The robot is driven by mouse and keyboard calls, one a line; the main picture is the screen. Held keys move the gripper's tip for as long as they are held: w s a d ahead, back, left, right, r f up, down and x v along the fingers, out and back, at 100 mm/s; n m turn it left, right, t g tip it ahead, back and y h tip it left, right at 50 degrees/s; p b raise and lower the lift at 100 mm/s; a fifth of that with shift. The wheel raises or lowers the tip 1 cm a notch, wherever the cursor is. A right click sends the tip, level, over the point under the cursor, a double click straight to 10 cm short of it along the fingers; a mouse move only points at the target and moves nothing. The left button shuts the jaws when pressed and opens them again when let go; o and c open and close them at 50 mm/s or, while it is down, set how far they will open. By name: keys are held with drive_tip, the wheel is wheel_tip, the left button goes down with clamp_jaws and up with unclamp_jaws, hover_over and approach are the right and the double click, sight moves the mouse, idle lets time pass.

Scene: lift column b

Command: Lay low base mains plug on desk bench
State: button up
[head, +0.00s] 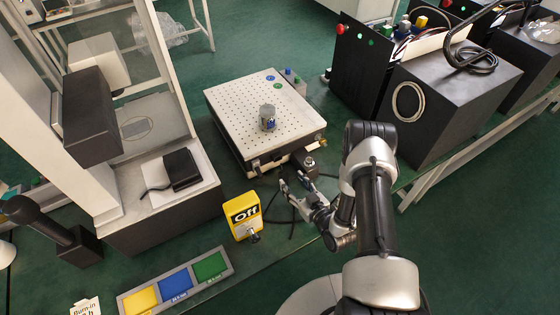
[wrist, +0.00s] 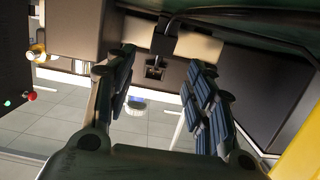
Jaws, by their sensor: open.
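The low base (head: 290,150) is a box with a pale perforated top, standing on the green desk bench (head: 275,262). A black block (head: 303,159) with a grey round top sits at its front side, with a dark cable near it. It looks like the mains plug, but I cannot tell for sure. My gripper (head: 293,184) is open and empty, just in front of this block. In the wrist view, a black block (wrist: 180,42) with a cable shows beyond the open fingers, beside a small socket-like opening (wrist: 153,72). Whether it is plugged in is not clear.
A yellow "Off" box (head: 243,214) stands left of my gripper. A yellow, blue and green tray (head: 227,262) lies at the bench front. A grey knob-like part (head: 267,117) stands on the base top. Black equipment boxes (head: 440,100) stand at right.

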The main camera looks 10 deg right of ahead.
drive_tip(key=v, duration=1)
drive_tip(key=shift+s+d, duration=0.2)
drive_tip(key=shift+s, duration=0.1)
drive_tip(key=shift+s+d+r, duration=0.1)
drive_tip(key=shift+s+r, duration=0.05)
drive_tip(key=shift+s, duration=0.5)
